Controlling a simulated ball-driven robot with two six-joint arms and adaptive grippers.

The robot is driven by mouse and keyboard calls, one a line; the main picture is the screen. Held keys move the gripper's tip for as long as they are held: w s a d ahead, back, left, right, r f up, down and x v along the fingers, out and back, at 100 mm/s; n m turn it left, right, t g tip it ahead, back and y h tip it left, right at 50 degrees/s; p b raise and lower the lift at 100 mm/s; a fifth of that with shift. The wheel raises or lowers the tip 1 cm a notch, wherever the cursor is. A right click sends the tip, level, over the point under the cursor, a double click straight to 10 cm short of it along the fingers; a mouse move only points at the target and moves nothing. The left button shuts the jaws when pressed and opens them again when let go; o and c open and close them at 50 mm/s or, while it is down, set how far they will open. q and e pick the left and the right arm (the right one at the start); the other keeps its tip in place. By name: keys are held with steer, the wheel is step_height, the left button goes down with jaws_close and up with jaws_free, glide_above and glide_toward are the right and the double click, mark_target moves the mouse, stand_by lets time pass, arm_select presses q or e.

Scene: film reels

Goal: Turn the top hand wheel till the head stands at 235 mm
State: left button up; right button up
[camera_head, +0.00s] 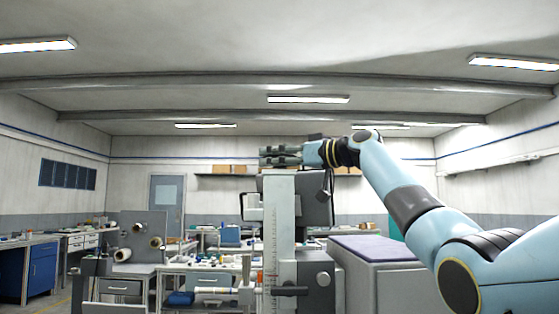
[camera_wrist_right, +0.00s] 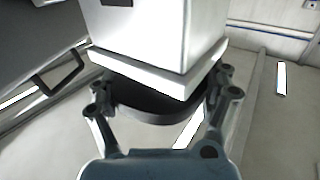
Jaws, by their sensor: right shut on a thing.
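A pale upright column (camera_head: 284,215) with a scale stands in the middle of the head view. Its figures are too small to read. My right gripper (camera_head: 279,155) is at the column's top, with its arm coming in from the right. In the right wrist view the gripper (camera_wrist_right: 160,95) is shut around a dark round hand wheel (camera_wrist_right: 152,108) under a white square block (camera_wrist_right: 158,35). The wheel is mostly hidden by the gripper in the head view. A grey block with a round knob (camera_head: 316,284) is low on the column; I cannot tell whether this is the head. My left gripper is not in view.
A dark panel (camera_head: 312,200) stands just behind the column. A grey cabinet with a purple top (camera_head: 372,247) is to the right. Benches with small items (camera_head: 215,262) and a grey stand with reels (camera_head: 143,236) are to the left.

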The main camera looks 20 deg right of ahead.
steer(key=m+h, duration=0.1)
steer(key=m+t+h+p, duration=0.2)
steer(key=h, duration=0.1)
steer(key=shift+a+r, duration=0.1)
steer(key=shift+r, duration=0.15)
steer(key=m+t+h+p, duration=0.1)
steer(key=m+h+p, duration=0.1)
steer(key=h, duration=0.1)
steer(key=m+h+p, duration=0.1)
steer(key=h, duration=0.1)
steer(key=shift+m+t+h+p, duration=0.4)
steer(key=m+h, duration=0.1)
steer(key=h, duration=0.1)
steer(key=shift+f+m+h, duration=0.1)
steer(key=shift+m+h, duration=0.3)
steer(key=shift+f+m+h, duration=0.1)
steer(key=shift+m+h, duration=0.4)
steer(key=shift+h, duration=0.3)
steer(key=m+g+h+b, duration=0.1)
steer(key=h, duration=0.1)
steer(key=m+h+b, duration=0.2)
steer(key=shift+f+g+h, duration=0.2)
steer(key=shift+g+h, duration=0.1)
steer(key=shift+g, duration=0.1)
steer(key=shift+r+m+g+h+b, duration=0.15)
steer(key=shift+m+g+h+b, duration=0.85)
steer(key=shift+m+h+b, duration=0.45)
steer(key=shift+h, duration=0.35)
